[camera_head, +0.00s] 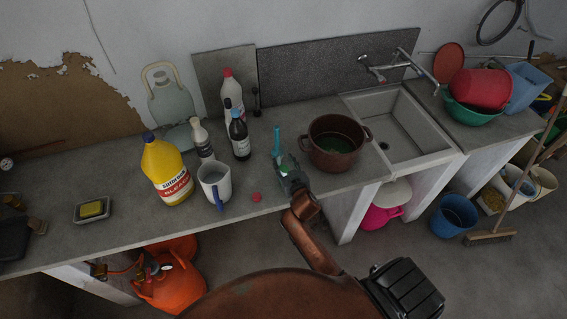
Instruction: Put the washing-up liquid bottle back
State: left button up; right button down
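I cannot tell for sure which bottle is the washing-up liquid, as its label is not readable. A white bottle with a red cap (232,92) stands at the back against the grey board. A pale bottle with a dark label (202,140) and a dark bottle with a white label (239,138) stand in front of it. My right gripper (288,172) is at the counter's front, left of the brown pot. A small green patch (284,160) and a slim turquoise handle (276,141) show at its fingers; whether it holds either is unclear. My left gripper is not in view.
A yellow bleach bottle (166,172) and white jug (214,184) stand left of my gripper, with a small red item (256,197) near the edge. The brown pot (337,143) stands beside the sink (405,125).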

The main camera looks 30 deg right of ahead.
jog(key=shift+f, duration=0.4)
jog(key=c, duration=1.2)
grip_release()
jog(key=b+v, duration=0.1)
jog(key=v, duration=1.1)
